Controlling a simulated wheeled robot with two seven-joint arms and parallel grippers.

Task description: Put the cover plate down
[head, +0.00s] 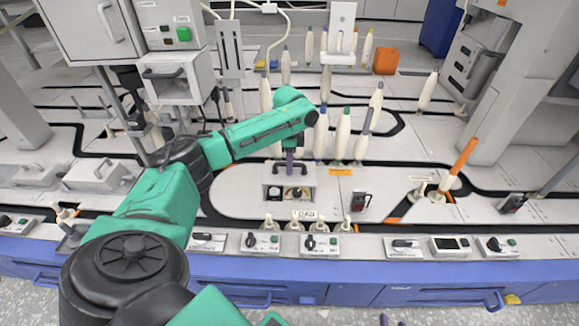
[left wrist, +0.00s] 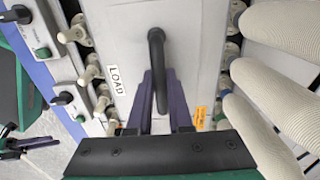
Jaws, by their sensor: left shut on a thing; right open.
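My left gripper (head: 291,166) points down over the middle of the bench. In the left wrist view its purple fingers (left wrist: 167,105) are shut on the black loop handle of the light grey cover plate (left wrist: 200,50). The plate lies below the fingers, beside a LOAD label (left wrist: 118,80). In the head view my arm and gripper partly hide the plate, and I cannot tell whether it touches the deck. Under the gripper a small dark recess (head: 290,193) with round parts shows. Only a purple tip of my right gripper (head: 384,319) shows at the bottom edge.
Several cream bobbins (head: 342,134) stand close behind the left gripper, and they line the right of the left wrist view (left wrist: 265,80). Small pegs (head: 347,224) stand in front near control boxes (head: 320,244). An orange-tipped rod (head: 462,160) leans at right. Deck right of the gripper is mostly clear.

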